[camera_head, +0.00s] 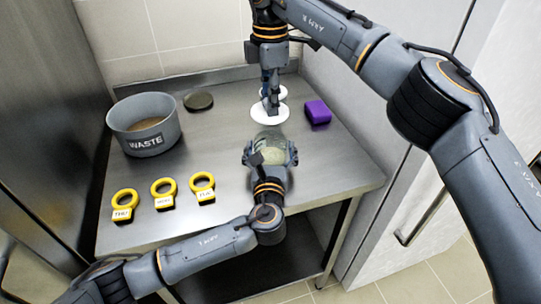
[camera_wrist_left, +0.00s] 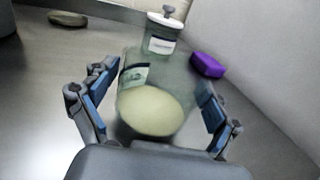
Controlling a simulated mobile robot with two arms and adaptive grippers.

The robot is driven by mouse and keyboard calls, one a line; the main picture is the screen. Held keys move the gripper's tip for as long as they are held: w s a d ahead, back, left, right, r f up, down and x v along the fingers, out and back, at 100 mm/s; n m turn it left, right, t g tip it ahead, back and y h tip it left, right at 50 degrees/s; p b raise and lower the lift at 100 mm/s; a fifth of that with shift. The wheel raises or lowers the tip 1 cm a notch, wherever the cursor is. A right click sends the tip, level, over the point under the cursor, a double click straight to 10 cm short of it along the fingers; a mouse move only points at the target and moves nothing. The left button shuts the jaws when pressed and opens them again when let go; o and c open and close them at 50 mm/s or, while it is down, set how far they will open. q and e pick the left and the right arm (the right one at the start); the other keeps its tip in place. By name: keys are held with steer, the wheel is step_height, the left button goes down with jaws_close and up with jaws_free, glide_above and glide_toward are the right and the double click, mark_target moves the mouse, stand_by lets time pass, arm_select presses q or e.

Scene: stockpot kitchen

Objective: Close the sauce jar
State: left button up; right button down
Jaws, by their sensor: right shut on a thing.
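The sauce jar (camera_head: 268,148) is a clear glass jar with pale sauce, standing open at the front right of the steel counter. In the left wrist view the jar (camera_wrist_left: 152,108) is between the fingers. My left gripper (camera_head: 270,156) is open around it, one finger on each side; contact is hard to tell. My right gripper (camera_head: 270,106) points down and is shut on a white round lid (camera_head: 262,114), held beyond the jar and apart from it. The gripped part of the lid is hidden by the fingers.
A second jar with a white knobbed lid (camera_wrist_left: 165,20) stands behind. A purple block (camera_head: 318,112) lies to the right. A grey WASTE bin (camera_head: 147,142), a dark round disc (camera_head: 198,101) and three yellow ring tags, one in the middle (camera_head: 163,188), occupy the left.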

mark_target(271, 118)
arm_select(q)
steer(key=c, duration=1.2)
arm_select(e)
steer(key=shift+w+d+f, duration=0.1)
steer(key=shift+f, duration=2.4)
steer(key=shift+f, duration=0.9)
steer(key=shift+f, duration=0.65)
steer(key=c, duration=1)
jaws_free()
step_height(271, 118, up, 12)
steer(key=shift+r, duration=0.1)
